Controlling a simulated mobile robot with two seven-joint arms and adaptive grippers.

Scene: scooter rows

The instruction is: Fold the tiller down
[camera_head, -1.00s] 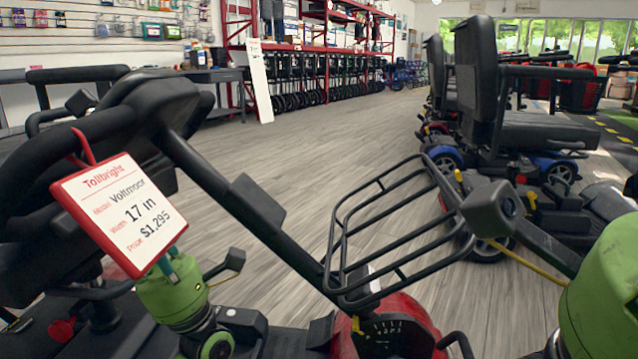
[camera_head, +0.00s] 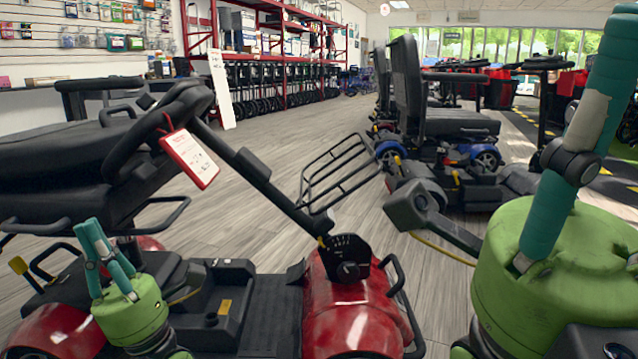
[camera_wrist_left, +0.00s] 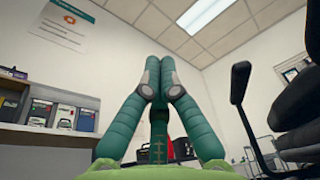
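The red scooter (camera_head: 362,309) stands in front of me. Its black tiller (camera_head: 262,181) slants up and left from a dial plate at the red front shroud to the looped handlebar (camera_head: 152,133) near the black seat. A red-edged price tag (camera_head: 190,158) hangs from the handlebar. My left gripper (camera_head: 92,226) is below and left of the handlebar, pointing up, apart from it. In the left wrist view its teal fingertips (camera_wrist_left: 158,62) meet with nothing seen between them.
A wire basket (camera_head: 335,172) is beyond the tiller. A row of scooters with black seats (camera_head: 440,120) stands at right. Red shelving (camera_head: 300,25) and a white board (camera_head: 221,88) are at the back. The grey wood floor (camera_head: 280,130) between is clear.

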